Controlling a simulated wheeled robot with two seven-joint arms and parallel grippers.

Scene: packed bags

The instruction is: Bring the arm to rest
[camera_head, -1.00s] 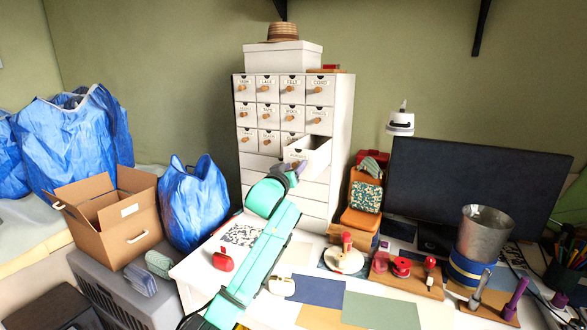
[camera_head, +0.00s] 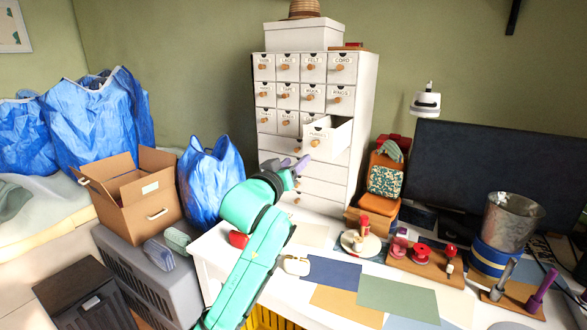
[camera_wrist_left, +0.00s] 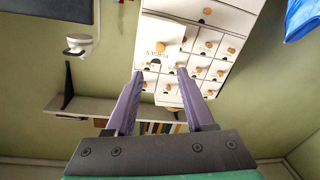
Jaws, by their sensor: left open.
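My left gripper (camera_head: 296,164) is open and empty, with its purple fingers just below and left of a pulled-out drawer (camera_head: 328,136) of the white drawer cabinet (camera_head: 358,100). My teal left arm reaches up from the bottom of the head view, over the white desk. In the left wrist view my open gripper fingers (camera_wrist_left: 160,75) point toward the cabinet, which appears upside down. Nothing is between the fingers. They look apart from the drawer and its knob. My right gripper is not in view.
A blue bag (camera_head: 206,180) and an open cardboard box (camera_head: 140,200) stand left of my arm. A dark monitor (camera_head: 490,180), a metal bucket (camera_head: 512,222) and a wooden stand with red spools (camera_head: 422,250) are on the right. Flat coloured sheets (camera_head: 398,297) lie on the desk.

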